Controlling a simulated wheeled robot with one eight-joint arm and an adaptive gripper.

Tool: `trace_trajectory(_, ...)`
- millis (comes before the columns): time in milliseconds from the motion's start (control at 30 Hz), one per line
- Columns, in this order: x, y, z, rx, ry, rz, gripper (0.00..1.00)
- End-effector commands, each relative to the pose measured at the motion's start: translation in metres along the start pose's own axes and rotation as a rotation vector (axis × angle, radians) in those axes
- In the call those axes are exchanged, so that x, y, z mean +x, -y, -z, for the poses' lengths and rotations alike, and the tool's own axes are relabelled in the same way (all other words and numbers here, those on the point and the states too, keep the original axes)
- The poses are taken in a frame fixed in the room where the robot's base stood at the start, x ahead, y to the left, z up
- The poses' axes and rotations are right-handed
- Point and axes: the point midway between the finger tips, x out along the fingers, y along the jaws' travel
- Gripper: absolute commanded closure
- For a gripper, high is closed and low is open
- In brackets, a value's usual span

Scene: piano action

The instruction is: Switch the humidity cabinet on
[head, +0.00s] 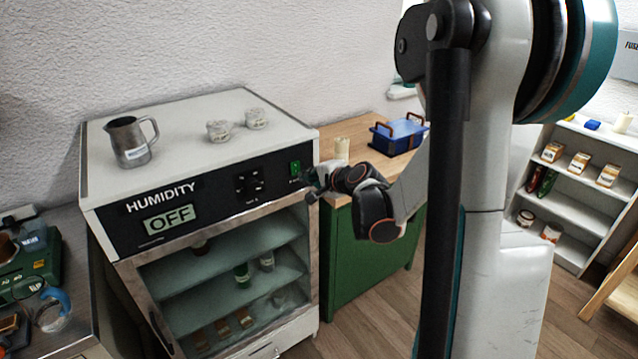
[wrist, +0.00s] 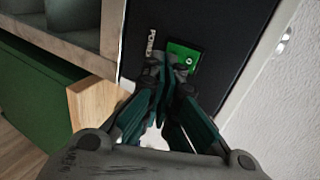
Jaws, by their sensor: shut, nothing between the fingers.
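The humidity cabinet (head: 215,245) is white with a black front panel, and its display (head: 169,219) reads OFF. A green power switch (head: 295,167) sits at the right end of the panel. In the wrist view the switch (wrist: 183,58) is beside the word POWER, partly covered by my fingers. My gripper (head: 308,185) is shut and empty, its fingertips just in front of the panel by the switch. In the wrist view my gripper (wrist: 165,70) points at the lower edge of the switch. I cannot tell whether the tips touch it.
A metal jug (head: 131,142) and two jars (head: 219,131) stand on the cabinet top. A green cupboard (head: 350,255) with a wooden top stands to the right, holding a blue toolbox (head: 398,135) and a candle (head: 342,148). A shelf unit (head: 575,195) is farther right.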

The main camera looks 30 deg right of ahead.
Motion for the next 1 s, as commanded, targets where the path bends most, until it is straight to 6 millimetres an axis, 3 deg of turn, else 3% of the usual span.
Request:
trace_trajectory(200,0.015,0.004,0.000,0.001,0.001,0.000,1.00)
trace_trajectory(1000,0.024,0.005,0.000,0.000,0.000,0.000,1.00)
